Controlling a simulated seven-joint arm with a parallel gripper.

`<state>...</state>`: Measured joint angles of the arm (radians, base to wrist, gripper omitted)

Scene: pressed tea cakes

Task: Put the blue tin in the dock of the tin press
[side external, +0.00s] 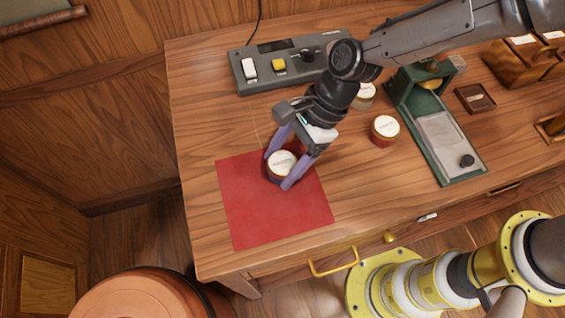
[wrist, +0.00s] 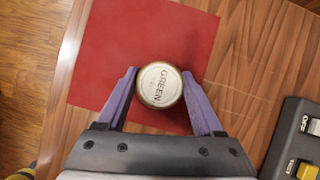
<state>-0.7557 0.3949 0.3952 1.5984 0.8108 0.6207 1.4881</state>
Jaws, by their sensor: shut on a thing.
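My gripper (side external: 283,168) is shut on a round tin (side external: 281,163) with a cream lid, over the red mat. In the wrist view the tin (wrist: 160,86) sits between the two purple fingers (wrist: 160,100), and its lid reads "GREEN". Its side looks brownish. I cannot tell whether it touches the mat. A red-sided tin (side external: 385,131) with a cream lid stands right of my arm. Another cream-lidded tin (side external: 365,97) is partly hidden behind my arm, its colour unclear. I see no clearly blue tin. A green-framed device (side external: 402,95), apparently the tin press, stands at right; its dock is not clear.
The red mat (side external: 245,215) lies at the table's front left. A grey control box (side external: 270,82) with a white and a yellow switch stands behind it. A small wooden tray (side external: 474,98) and a wooden rack (side external: 522,62) are at right.

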